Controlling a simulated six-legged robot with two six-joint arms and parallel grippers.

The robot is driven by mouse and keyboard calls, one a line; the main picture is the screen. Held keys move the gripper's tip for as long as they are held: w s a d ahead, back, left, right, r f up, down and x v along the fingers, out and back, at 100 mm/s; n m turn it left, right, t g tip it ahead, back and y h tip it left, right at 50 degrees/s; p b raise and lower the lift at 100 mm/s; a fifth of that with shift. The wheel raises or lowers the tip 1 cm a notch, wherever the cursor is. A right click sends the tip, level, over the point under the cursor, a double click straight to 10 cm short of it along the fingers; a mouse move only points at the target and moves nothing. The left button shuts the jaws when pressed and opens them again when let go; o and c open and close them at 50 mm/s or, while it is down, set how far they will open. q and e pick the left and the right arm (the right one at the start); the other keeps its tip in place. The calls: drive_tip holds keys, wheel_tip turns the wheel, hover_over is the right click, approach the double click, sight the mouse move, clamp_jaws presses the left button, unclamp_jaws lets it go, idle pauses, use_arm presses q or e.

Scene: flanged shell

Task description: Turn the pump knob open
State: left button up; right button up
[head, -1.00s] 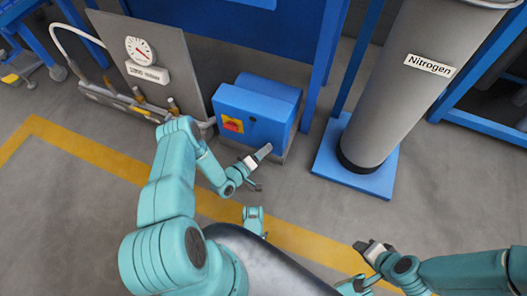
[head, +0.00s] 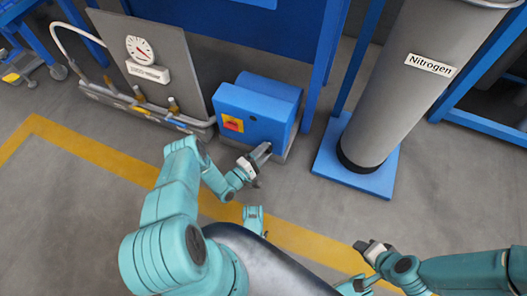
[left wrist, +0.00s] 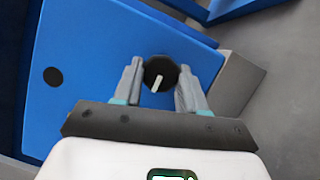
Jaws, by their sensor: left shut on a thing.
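The pump's blue box (head: 262,100) stands on the floor at the middle of the head view. In the left wrist view its blue face (left wrist: 95,60) carries the round black pump knob (left wrist: 161,70) with a white pointer mark, which points down and slightly left in the picture. My left gripper (left wrist: 160,85) is shut on the knob, one finger on each side. In the head view my left gripper (head: 260,153) is at the lower right of the box's front and hides the knob. My right gripper (head: 365,247) is low at the right, away from the box; its jaw opening is unclear.
A red and yellow switch (head: 233,124) is on the box's front. A grey panel with a gauge (head: 140,50) and pipes stands to the left. A grey Nitrogen cylinder (head: 400,95) on a blue base (head: 350,172) stands to the right. A yellow line crosses the floor.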

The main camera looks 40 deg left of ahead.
use_arm(q)
drive_tip(key=shift+w+a, duration=0.1)
idle(0.4)
drive_tip(key=o, duration=1.1)
drive_tip(key=shift+c, duration=0.2)
drive_tip(key=s+a+f, duration=0.1)
drive_tip(key=s+a, duration=0.1)
drive_tip(key=s, duration=1.4)
drive_tip(key=shift+f, duration=0.35)
drive_tip(key=shift+a, duration=0.1)
